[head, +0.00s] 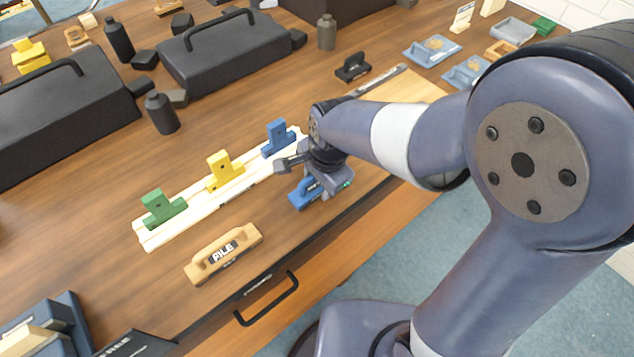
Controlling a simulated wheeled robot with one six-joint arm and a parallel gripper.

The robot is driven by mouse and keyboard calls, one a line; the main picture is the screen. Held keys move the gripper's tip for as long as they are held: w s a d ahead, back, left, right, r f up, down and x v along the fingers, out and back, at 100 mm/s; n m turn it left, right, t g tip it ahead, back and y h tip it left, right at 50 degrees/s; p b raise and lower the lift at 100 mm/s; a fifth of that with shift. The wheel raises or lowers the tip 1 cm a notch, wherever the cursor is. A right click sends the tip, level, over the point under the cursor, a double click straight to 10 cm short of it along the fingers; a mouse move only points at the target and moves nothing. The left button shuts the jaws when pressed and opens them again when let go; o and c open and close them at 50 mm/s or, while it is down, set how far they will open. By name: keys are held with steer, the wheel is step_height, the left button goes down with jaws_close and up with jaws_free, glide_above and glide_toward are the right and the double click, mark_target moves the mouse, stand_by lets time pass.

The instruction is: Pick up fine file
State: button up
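A tan wooden block (222,254) labelled "FILE" lies near the front edge of the wooden workbench. A blue block (305,192) with a white label lies further right, directly below my gripper and partly hidden by it. The blue block's label is too small to read, so I cannot tell which of the two is the fine file. My gripper (296,174) is low over the bench, beside the right end of a pale wooden rail. Its fingertips are partly hidden, so I cannot tell how wide they are or whether they touch the blue block.
The pale rail (154,237) carries green (161,210), yellow (223,172) and blue (278,140) upright pieces. Black cases (225,52) and dark bottles (162,113) stand behind. A drawer handle (268,298) juts from the bench front. Bench around the tan block is clear.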

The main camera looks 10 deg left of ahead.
steer(key=c, duration=0.6)
steer(key=shift+r, duration=0.1)
steer(key=shift+r, duration=0.35)
steer(key=shift+c, duration=1.1)
step_height(320, 180, up, 9)
steer(key=shift+r, duration=0.1)
jaws_close()
